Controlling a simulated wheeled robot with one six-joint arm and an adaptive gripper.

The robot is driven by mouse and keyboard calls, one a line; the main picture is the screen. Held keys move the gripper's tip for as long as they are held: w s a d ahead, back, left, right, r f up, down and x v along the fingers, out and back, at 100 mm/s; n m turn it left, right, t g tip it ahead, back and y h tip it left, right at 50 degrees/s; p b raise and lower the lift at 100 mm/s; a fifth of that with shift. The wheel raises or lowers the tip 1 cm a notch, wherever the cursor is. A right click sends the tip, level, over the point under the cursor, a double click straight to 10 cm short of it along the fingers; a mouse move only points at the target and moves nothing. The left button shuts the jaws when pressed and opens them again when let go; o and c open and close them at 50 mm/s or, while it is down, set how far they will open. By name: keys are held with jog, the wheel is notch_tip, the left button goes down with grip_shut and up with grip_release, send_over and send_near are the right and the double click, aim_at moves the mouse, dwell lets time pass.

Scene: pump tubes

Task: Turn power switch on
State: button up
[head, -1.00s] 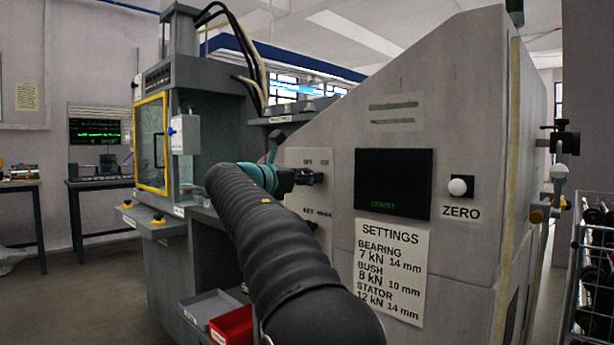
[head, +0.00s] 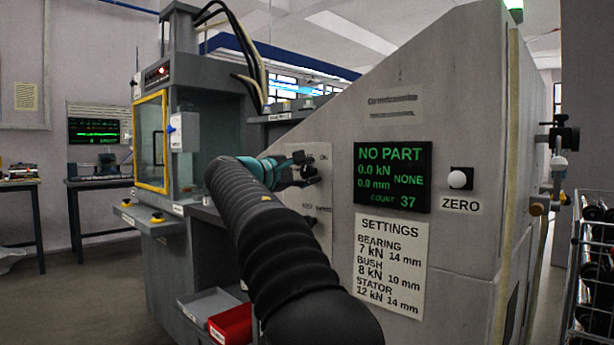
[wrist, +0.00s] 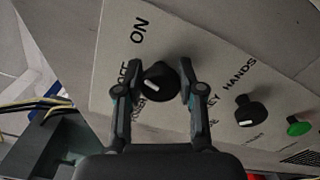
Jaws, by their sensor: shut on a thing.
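The power switch is a black round knob (wrist: 160,80) with a white pointer mark, on a pale panel (wrist: 175,30) lettered ON and OFF. In the wrist view my gripper (wrist: 159,86) has one finger on each side of the knob and is shut on it. In the head view my gripper (head: 300,171) is at the upper part of the panel, with the ON label just above it. The display (head: 393,177) is lit and reads NO PART, 0.0 kN, 0.0 mm, NONE, COUNT 37.
A second black knob (wrist: 250,112) and a green button (wrist: 298,127) sit further along the panel. A white ZERO button (head: 458,180) is right of the display. A settings sheet (head: 391,262) hangs below it. A red bin (head: 232,324) stands low beside my arm.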

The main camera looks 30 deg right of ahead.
jog(key=m+b, duration=0.1)
jog(key=m, duration=0.4)
jog(key=shift+f+b, duration=0.1)
jog(key=shift+b, duration=0.25)
dwell(0.3)
jog(key=o, duration=1.1)
jog(key=shift+o, duration=0.2)
jog(key=v, duration=1.2)
